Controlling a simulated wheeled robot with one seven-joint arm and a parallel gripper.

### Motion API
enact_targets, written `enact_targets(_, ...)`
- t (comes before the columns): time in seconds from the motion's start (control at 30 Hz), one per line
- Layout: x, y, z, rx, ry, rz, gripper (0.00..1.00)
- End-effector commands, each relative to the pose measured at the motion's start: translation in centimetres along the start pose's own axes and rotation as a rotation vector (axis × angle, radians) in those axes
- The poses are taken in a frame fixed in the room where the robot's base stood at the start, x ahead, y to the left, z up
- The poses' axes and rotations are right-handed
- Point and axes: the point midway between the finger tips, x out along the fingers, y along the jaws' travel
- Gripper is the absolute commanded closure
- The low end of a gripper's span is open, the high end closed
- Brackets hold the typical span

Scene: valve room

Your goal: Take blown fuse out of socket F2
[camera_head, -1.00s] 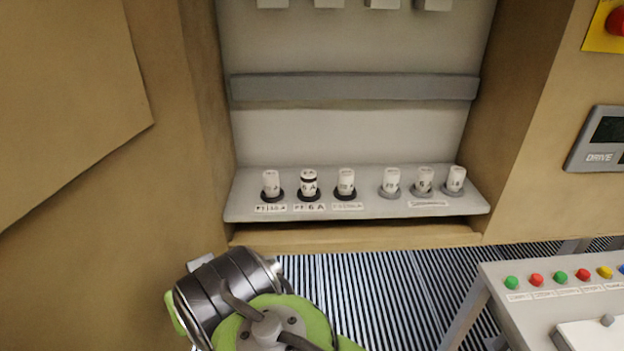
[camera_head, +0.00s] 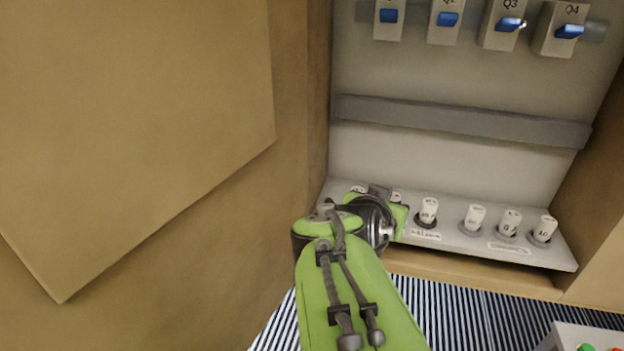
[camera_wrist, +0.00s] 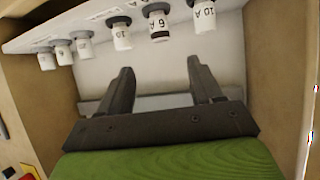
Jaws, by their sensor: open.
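The fuse in socket F2 (camera_wrist: 158,25) is a white cylinder with a black band and a 6 A mark, seated in a dark socket. In the wrist view it lies beyond and between the tips of my gripper (camera_wrist: 160,66), whose two dark fingers are spread with nothing between them. It stands apart from both fingers. In the head view my arm hides most of this fuse and its label. A 10 A fuse (camera_wrist: 203,15) stands on its right in the wrist view. Another white fuse (camera_wrist: 121,35) stands on its left, and it also shows in the head view (camera_head: 428,210).
Three more white fuses, one of them here (camera_head: 474,216), stand in grey sockets on the right of the shelf (camera_head: 553,258). A grey rail (camera_head: 460,117) and blue-handled switches (camera_head: 448,19) are above. The cabinet's wooden side wall (camera_head: 318,100) is close to my arm's left.

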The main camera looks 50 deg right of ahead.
Motion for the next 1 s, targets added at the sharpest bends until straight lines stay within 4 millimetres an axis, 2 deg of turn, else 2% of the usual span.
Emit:
enact_targets(0.1,3.4,0.1,0.5,0.0,-0.008,0.006,0.35)
enact_targets(0.3,8.0,0.1,0.4,-0.001,-0.007,0.004,0.35)
enact_targets(0.47,9.8,0.1,0.3,-0.002,-0.005,0.002,0.35)
enact_targets(0.7,14.0,0.1,0.2,-0.001,-0.006,0.001,0.35)
enact_targets(0.97,14.5,0.0,0.2,-0.002,-0.003,0.0,0.35)
enact_targets(1.0,14.5,0.0,0.2,-0.002,-0.003,0.0,0.39)
